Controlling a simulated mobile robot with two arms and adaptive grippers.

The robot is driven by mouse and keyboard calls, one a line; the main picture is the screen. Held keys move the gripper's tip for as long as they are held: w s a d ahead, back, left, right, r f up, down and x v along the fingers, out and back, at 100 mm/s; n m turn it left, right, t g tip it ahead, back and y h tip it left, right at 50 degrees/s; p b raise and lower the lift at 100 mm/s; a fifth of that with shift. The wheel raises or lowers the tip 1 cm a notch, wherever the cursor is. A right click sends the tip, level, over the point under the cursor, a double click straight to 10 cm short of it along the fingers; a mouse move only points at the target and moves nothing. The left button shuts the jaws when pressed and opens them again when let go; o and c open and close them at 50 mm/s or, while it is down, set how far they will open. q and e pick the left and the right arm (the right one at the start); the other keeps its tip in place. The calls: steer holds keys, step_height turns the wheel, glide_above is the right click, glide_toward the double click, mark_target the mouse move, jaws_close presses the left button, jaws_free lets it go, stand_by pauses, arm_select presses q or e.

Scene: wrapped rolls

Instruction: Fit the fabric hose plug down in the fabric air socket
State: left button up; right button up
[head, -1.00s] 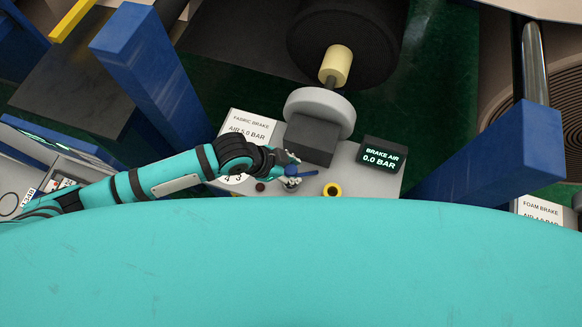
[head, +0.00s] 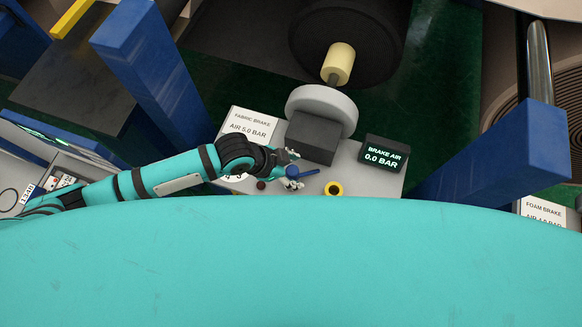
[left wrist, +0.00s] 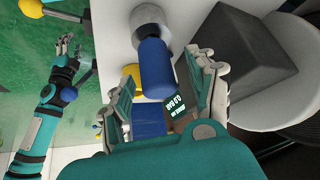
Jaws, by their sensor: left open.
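My left gripper (head: 292,169) is open over the grey brake panel (head: 346,165). In the left wrist view its two fingers (left wrist: 163,95) stand apart on either side of a blue cylindrical part (left wrist: 156,68) with a silver-grey round end (left wrist: 151,22). This blue part, perhaps the hose plug, also shows in the head view (head: 306,173); whether the fingers touch it I cannot tell. A yellow ring with a dark hole (head: 334,188), likely the air socket, lies on the panel to the right. My right gripper (left wrist: 66,47) shows small in the left wrist view; its jaw state is unclear.
The brake air display (head: 381,154) reads 0.0 BAR. A dark block (head: 312,136) stands behind my left gripper. A sign (head: 250,124) reads fabric brake, air 5.0 bar. Blue posts (head: 152,70) (head: 490,155) flank the panel. My teal body hides the panel's front.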

arm_select(q)
steer(key=v, duration=1.2)
steer(key=shift+d, duration=0.1)
